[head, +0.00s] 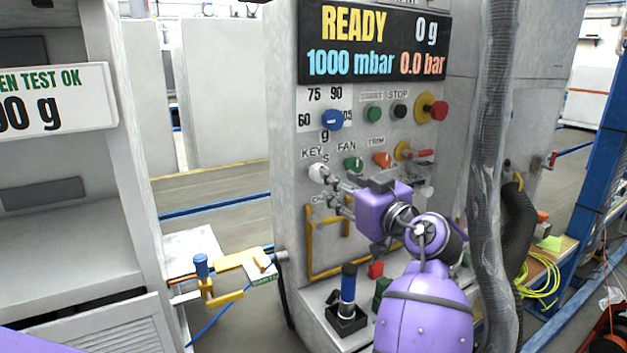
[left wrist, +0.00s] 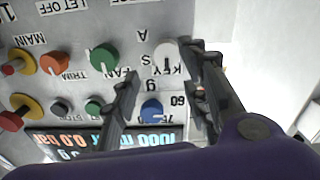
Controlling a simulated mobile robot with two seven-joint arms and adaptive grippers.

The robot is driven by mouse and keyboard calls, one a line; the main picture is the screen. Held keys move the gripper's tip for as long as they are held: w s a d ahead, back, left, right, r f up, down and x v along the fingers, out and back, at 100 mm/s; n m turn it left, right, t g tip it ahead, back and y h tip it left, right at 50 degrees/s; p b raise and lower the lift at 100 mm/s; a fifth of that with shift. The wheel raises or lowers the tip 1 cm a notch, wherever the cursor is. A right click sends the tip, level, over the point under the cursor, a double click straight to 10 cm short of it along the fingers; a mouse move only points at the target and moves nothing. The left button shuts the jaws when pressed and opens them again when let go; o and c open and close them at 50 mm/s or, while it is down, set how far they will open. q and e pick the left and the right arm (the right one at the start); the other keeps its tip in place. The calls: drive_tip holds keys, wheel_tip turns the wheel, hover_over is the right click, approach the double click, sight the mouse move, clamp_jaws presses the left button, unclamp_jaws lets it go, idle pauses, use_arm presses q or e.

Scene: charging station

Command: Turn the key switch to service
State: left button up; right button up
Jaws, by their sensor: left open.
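The key switch (head: 318,172) is a pale knob at the lower left of the grey control panel (head: 285,130), under the KEY label (head: 312,153). In the left wrist view the panel appears upside down, and the pale key switch (left wrist: 165,53) shows by the fingertips. An S and an A are marked near it. My left gripper (head: 330,190) is open, its fingertips close to the knob. In the left wrist view the left gripper (left wrist: 158,60) has its fingers spread with nothing held. Contact with the knob cannot be told. My right gripper is not in view.
A blue dial (head: 332,119), a green FAN knob (head: 353,163) and an orange TRIM knob (head: 382,159) sit close by. A red mushroom button (head: 439,110) is further right. A blue-handled lever (head: 348,283) stands below. A grey hose (head: 492,150) hangs at the right.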

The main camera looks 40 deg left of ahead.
sight(323, 182)
use_arm(q)
drive_tip(key=shift+n, duration=0.5)
drive_tip(key=p+x, duration=0.1)
drive_tip(key=x, duration=0.7)
drive_tip(key=shift+s+f, duration=0.15)
drive_tip(key=c, duration=1)
